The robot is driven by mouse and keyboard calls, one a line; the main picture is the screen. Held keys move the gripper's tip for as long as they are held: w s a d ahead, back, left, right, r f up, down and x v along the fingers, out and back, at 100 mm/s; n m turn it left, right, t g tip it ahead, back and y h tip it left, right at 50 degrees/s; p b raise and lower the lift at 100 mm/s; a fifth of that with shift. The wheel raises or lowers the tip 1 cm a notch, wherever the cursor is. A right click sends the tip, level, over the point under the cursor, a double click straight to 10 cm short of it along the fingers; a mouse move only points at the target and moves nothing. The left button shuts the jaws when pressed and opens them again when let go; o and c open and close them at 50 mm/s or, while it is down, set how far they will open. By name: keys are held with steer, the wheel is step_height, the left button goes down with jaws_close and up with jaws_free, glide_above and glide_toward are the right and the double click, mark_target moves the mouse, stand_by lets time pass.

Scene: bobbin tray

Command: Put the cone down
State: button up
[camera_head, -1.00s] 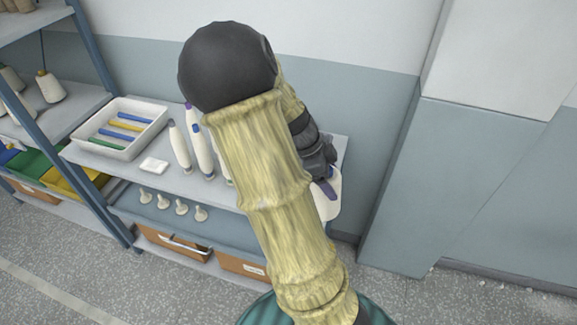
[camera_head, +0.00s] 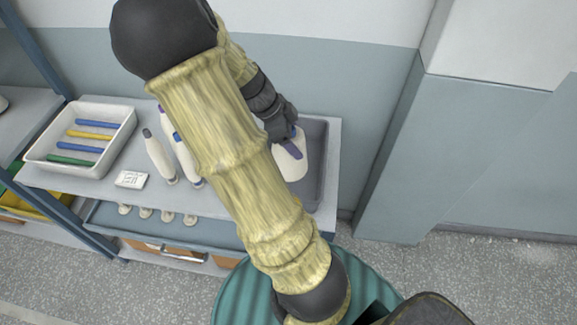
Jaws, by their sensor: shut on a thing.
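A white cone (camera_head: 293,163) is at the right end of the shelf top, over or in a grey tray (camera_head: 317,140). My gripper (camera_head: 288,138) is at the top of the cone, with its dark fingers shut on it. A purple finger or strip lies against the cone's upper side. I cannot tell whether the cone's base touches the tray floor. My arm hides the left part of the tray.
A wall pillar (camera_head: 405,160) stands at the right.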

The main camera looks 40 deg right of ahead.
steer(key=shift+s+d+f, duration=0.1)
steer(key=shift+s, duration=0.25)
steer(key=f, duration=0.5)
steer(key=shift+w+f+p, duration=0.2)
steer(key=shift+f+p, duration=0.1)
steer(key=shift+p, duration=0.1)
steer(key=shift+f, duration=0.1)
steer(key=shift+f+p, duration=0.4)
steer(key=shift+f, duration=1.6)
steer(key=shift+s, duration=0.15)
steer(key=o, duration=1.6)
steer(key=shift+f, duration=0.1)
